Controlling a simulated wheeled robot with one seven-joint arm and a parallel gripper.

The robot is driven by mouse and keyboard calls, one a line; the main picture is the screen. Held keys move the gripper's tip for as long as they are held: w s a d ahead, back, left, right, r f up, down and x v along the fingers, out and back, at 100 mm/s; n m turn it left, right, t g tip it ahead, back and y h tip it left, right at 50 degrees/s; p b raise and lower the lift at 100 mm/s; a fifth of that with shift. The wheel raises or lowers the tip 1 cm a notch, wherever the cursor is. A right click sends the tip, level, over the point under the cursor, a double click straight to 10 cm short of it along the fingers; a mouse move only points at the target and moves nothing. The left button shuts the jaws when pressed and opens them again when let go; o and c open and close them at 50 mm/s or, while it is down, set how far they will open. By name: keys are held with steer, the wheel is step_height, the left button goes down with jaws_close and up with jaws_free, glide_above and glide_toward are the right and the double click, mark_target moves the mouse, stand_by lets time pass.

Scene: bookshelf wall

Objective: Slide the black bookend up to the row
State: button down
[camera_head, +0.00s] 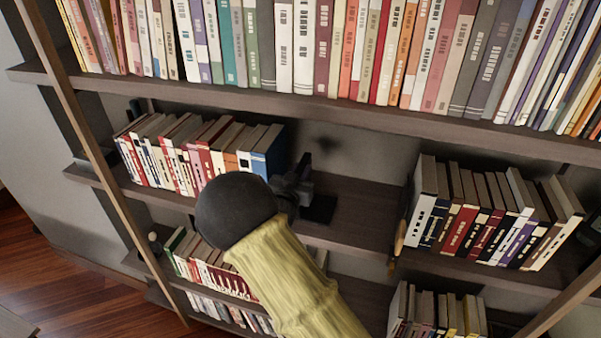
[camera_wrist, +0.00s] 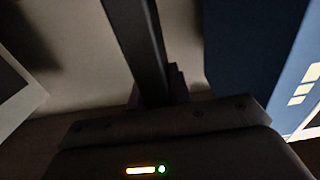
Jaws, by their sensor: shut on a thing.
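The black bookend (camera_head: 319,209) stands on the middle shelf, just right of the left row of books (camera_head: 190,155). Its dark flat base shows on the shelf, and its upright is partly hidden behind my gripper (camera_head: 298,186). My gripper is shut on the bookend. In the wrist view the bookend's upright (camera_wrist: 146,45) shows as a dark bar running into my gripper (camera_wrist: 160,97). The row ends in a blue book (camera_head: 266,155), which also shows in the wrist view (camera_wrist: 250,55). A pale gap shows between the bookend and the blue book there.
The middle shelf (camera_head: 360,215) is bare from the bookend to a right-hand group of books (camera_head: 490,220). A brown object (camera_head: 400,238) stands at that group's left end. The upper shelf (camera_head: 330,108), full of books, overhangs. More books stand below.

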steer(key=shift+a, duration=0.15)
steer(key=c, duration=1.2)
jaws_free()
steer(key=shift+s, duration=0.1)
steer(key=b+v, duration=0.6)
steer(key=v, duration=1.1)
steer(key=shift+s+a, duration=0.15)
steer(key=shift+s, duration=0.1)
